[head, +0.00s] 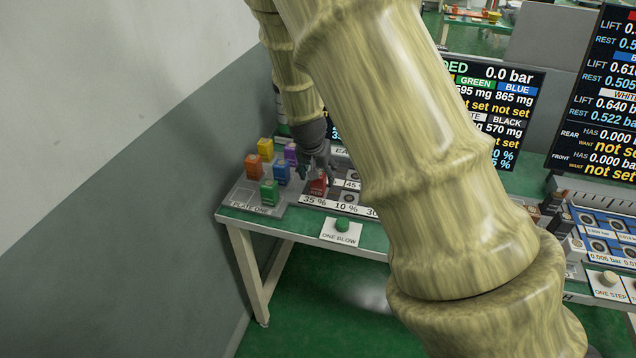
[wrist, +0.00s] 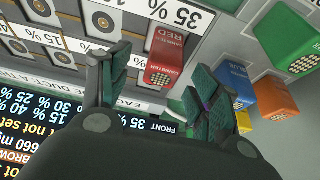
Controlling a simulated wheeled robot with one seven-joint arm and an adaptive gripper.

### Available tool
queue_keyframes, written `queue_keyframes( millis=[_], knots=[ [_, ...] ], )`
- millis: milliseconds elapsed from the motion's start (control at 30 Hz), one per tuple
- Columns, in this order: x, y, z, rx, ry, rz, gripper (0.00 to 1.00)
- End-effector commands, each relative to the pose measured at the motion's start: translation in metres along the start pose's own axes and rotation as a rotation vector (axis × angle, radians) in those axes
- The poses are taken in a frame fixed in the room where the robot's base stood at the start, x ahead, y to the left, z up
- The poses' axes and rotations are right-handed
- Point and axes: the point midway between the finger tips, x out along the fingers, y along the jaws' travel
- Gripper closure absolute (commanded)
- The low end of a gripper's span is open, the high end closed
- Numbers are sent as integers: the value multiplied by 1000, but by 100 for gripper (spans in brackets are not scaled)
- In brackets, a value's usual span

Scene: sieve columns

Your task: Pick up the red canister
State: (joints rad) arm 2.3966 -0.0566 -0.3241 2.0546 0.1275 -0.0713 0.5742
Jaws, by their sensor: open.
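The red canister (head: 317,187) stands at the front left of the table, by the 35 % label strip. In the wrist view the red canister (wrist: 166,50) lies beyond my fingertips, roughly between them, with its lettering and dotted end showing. My gripper (head: 318,168) is just above the red canister in the head view and hides part of it. In the wrist view my gripper (wrist: 155,85) is open, its dark green finger pads spread apart with nothing between them. I cannot tell whether a finger touches the canister.
Green (head: 269,192), blue (head: 281,172), orange (head: 253,166), yellow (head: 265,149) and purple (head: 291,153) canisters stand close by on the left plate (head: 236,199). A green button (head: 342,224) sits in front. Display screens (head: 500,110) stand behind.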

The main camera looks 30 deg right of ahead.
Motion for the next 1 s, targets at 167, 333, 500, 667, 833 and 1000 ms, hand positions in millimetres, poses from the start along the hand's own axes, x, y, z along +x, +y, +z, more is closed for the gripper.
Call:
queue_keyframes(
  millis=[167, 333, 500, 667, 833, 1000],
  knots=[
    [10, -2, 1, -2, -1, 1, 38],
    [27, -4, 3, -2, -2, 1, 38],
    [44, -4, 3, -1, -1, 0, 38],
    [51, -4, 3, -2, -1, -1, 38],
    [52, -5, 3, -2, 0, -1, 38],
    [52, -5, 3, -2, 0, -1, 52]
  ],
)
